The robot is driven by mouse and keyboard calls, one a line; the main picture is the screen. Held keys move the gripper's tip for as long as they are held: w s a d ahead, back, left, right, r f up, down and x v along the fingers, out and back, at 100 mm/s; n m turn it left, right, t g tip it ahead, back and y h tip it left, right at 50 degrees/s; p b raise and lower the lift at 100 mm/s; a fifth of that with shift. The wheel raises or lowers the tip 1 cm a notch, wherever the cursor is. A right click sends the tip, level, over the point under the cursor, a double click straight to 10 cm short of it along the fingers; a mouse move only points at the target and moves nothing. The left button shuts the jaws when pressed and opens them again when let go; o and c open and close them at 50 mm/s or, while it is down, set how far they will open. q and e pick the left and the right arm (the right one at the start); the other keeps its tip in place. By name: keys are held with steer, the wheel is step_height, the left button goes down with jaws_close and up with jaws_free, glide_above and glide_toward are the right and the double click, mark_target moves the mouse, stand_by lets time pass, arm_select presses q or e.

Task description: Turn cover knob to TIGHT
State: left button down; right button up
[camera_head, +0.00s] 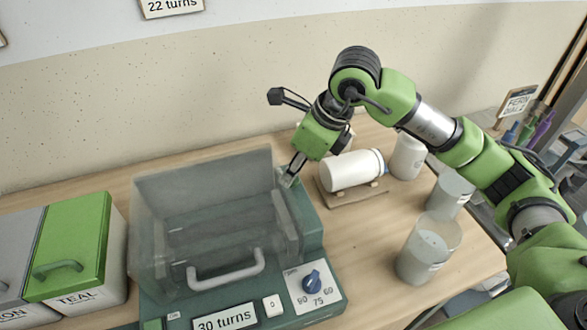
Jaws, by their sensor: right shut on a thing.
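The machine (312,235) is a green box with a clear cover (203,185) over its chamber, and a white handle (227,271) at the front. My right gripper (289,179) reaches down at the cover's right rear corner, its fingers shut on the cover knob there. The fingers hide most of the knob, and I cannot read its marks or tell which way it points. A separate blue dial (312,279) sits on the front panel beside 90, 75 and 60. My left gripper is out of view.
A white jar (351,171) lies on a wooden stand (352,195) right of the machine. A white jar (407,156) and clear beakers (429,249), (450,192) stand further right. Green-lidded (70,236) and grey-lidded bins stand at left.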

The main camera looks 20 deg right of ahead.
steer(key=o, duration=1.1)
steer(key=shift+d, duration=0.1)
steer(key=v, duration=0.8)
